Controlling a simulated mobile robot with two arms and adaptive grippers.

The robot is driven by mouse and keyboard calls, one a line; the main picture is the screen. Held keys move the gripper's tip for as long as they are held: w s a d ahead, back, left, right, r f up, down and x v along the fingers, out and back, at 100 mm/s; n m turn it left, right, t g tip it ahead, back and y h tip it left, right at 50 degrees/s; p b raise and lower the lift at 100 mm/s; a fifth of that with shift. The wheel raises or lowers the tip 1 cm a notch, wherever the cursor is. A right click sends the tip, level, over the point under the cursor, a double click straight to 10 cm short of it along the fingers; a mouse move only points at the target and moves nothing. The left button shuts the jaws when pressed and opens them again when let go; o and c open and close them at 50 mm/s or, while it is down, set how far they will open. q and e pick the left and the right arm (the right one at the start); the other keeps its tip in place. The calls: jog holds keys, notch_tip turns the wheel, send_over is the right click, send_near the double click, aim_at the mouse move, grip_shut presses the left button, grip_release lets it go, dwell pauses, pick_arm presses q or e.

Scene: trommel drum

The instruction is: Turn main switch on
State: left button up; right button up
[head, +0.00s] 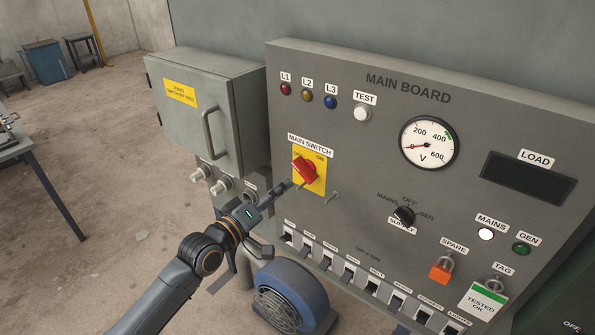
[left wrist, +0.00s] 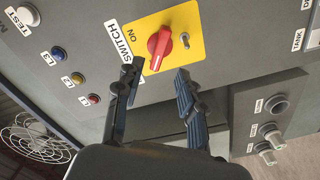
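The main switch is a red rotary knob (head: 304,171) on a yellow plate (head: 318,182) on the grey main board. Its handle slants towards the upper left in the head view. In the left wrist view the red knob (left wrist: 159,47) sits just beyond and between the fingertips, with the ON mark beside it. My left gripper (head: 286,188) is in front of the plate at its lower left. In the left wrist view the left gripper (left wrist: 157,74) is open, with nothing between its fingers, and appears apart from the knob. My right gripper is not in view.
A small metal peg (left wrist: 184,40) sticks out beside the knob. A grey cabinet with a handle (head: 207,134) is left of the board. The supply selector (head: 404,215) is to the right.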

aim_at(301, 173)
pick_arm(q)
jog(key=p+x, duration=0.1)
jog(key=x, duration=0.6)
jog(key=shift+w+d, duration=0.2)
jog(key=shift+w, duration=0.1)
grip_shut()
